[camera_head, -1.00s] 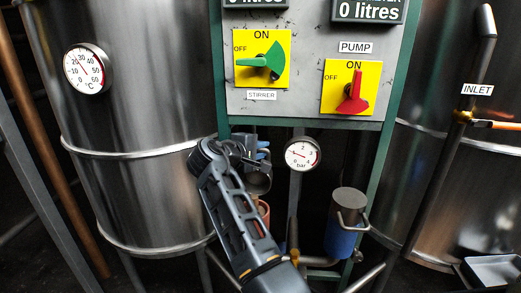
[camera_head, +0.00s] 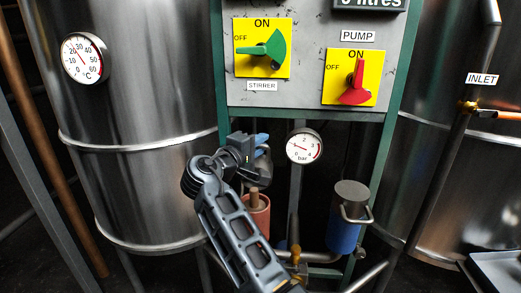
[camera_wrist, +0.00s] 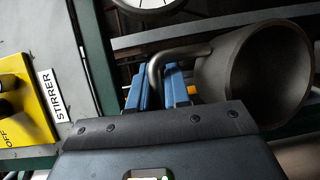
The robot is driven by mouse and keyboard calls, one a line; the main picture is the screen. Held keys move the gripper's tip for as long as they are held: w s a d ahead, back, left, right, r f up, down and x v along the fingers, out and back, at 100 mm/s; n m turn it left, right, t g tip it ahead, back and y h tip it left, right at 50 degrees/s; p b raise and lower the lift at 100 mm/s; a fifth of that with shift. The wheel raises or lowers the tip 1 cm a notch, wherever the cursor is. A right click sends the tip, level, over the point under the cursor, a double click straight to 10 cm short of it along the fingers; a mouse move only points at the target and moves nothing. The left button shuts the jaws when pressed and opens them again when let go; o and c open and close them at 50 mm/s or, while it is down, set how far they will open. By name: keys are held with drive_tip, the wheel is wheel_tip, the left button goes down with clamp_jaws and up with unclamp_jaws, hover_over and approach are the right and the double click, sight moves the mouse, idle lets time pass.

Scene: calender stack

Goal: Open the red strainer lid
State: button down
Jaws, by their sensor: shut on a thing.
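The red strainer (camera_head: 256,215) stands below the panel in the head view, partly hidden by my arm. Its top is uncovered, and a brownish rod shows there. My gripper (camera_head: 262,142) has blue fingers and is above the strainer. In the wrist view my gripper (camera_wrist: 163,88) is shut on the bent handle (camera_wrist: 172,54) of the grey cup-shaped lid (camera_wrist: 262,68), whose hollow inside is visible. In the head view the lid (camera_head: 262,166) is mostly hidden behind my wrist and appears raised above the strainer.
A blue strainer (camera_head: 343,236) with a grey lid (camera_head: 351,192) and handle stands to the right. A pressure gauge (camera_head: 304,146) on a pipe is close beside my gripper. The control panel (camera_head: 300,90) is just above. A large steel tank (camera_head: 140,180) is at left.

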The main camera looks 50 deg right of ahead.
drive_tip(key=shift+s+a, duration=0.15)
drive_tip(key=shift+a, duration=0.1)
drive_tip(key=c, duration=1.2)
unclamp_jaws()
drive_tip(key=shift+o, duration=0.2)
drive_tip(key=v, duration=0.7)
drive_tip(key=shift+a+f+b, duration=0.15)
drive_tip(key=shift+a+b, duration=0.25)
